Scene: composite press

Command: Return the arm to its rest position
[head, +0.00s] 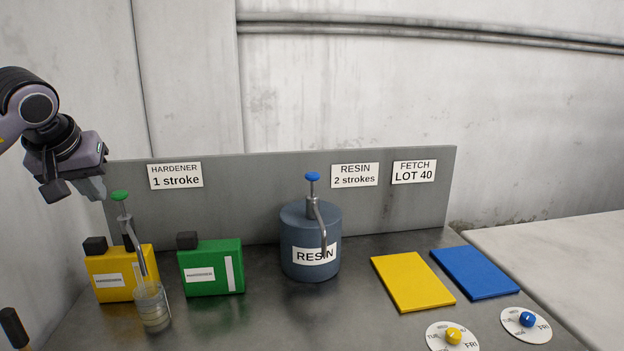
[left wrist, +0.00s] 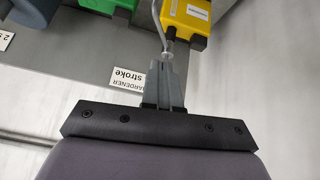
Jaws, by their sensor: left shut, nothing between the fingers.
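My left gripper (head: 94,188) is raised at the left, just above and left of the green pump knob (head: 119,196). In the left wrist view its fingers (left wrist: 174,72) are together with nothing between them. The hardener pump's metal spout (head: 137,246) rises by the yellow hardener jug (head: 110,273), which also shows in the left wrist view (left wrist: 188,17). A clear cup (head: 152,308) with pale contents stands below the spout. I cannot tell from these views whether the fingertips touch the pump. My right gripper is in neither view.
A green jug (head: 212,267) and a blue-grey resin drum (head: 297,225) with a blue-topped pump stand on the metal bench. A sign panel (head: 255,205) runs behind them. Yellow (head: 412,283) and blue (head: 474,272) plates lie at right, beside two round dials (head: 526,325). Space above the bench is open.

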